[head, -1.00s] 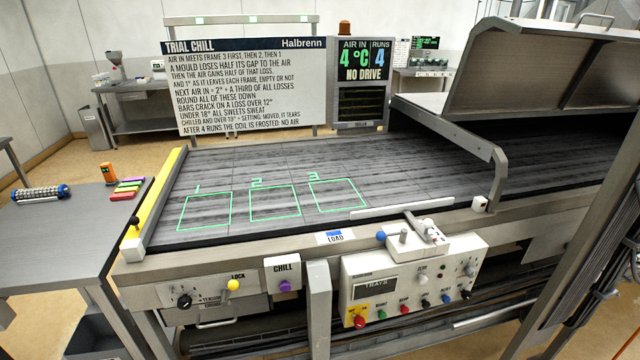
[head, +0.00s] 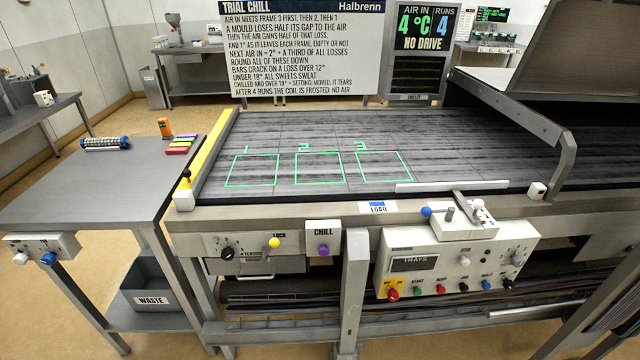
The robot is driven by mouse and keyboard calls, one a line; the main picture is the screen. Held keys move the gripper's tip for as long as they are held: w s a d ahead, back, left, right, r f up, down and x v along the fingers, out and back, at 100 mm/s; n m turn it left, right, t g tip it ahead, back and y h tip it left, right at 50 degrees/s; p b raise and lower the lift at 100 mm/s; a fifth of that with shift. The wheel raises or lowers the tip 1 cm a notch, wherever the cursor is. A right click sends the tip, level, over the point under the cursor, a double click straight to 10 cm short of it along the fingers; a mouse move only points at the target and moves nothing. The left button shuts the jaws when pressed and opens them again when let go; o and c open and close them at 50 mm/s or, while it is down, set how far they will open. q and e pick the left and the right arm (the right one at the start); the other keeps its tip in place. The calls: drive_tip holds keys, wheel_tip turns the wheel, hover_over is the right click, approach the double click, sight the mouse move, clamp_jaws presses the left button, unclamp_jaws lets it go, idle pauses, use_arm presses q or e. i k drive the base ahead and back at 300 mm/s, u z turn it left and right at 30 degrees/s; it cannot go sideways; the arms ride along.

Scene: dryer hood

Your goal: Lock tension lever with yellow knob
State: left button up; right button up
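The tension lever's yellow knob (head: 274,243) sits on the grey tension panel (head: 225,262) at the front left of the conveyor, beside the LOCK label (head: 279,235). A black dial (head: 227,253) is on the same panel to the left of the knob. The lever's arm behind the knob is too small to make out. Neither of my grippers shows in the head view.
To the right are the CHILL box (head: 323,238) with a purple knob, and the TRAYS control box (head: 460,262) with several buttons. A vertical post (head: 354,290) stands between them. A side table (head: 100,185) with a WASTE bin (head: 152,298) below is at left.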

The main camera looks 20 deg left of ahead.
sight(274, 242)
drive_tip(key=u, duration=0.05)
drive_tip(key=k, duration=0.5)
drive_tip(key=z, duration=1.1)
drive_tip(key=i, duration=0.7)
drive_tip(key=u, duration=1.05)
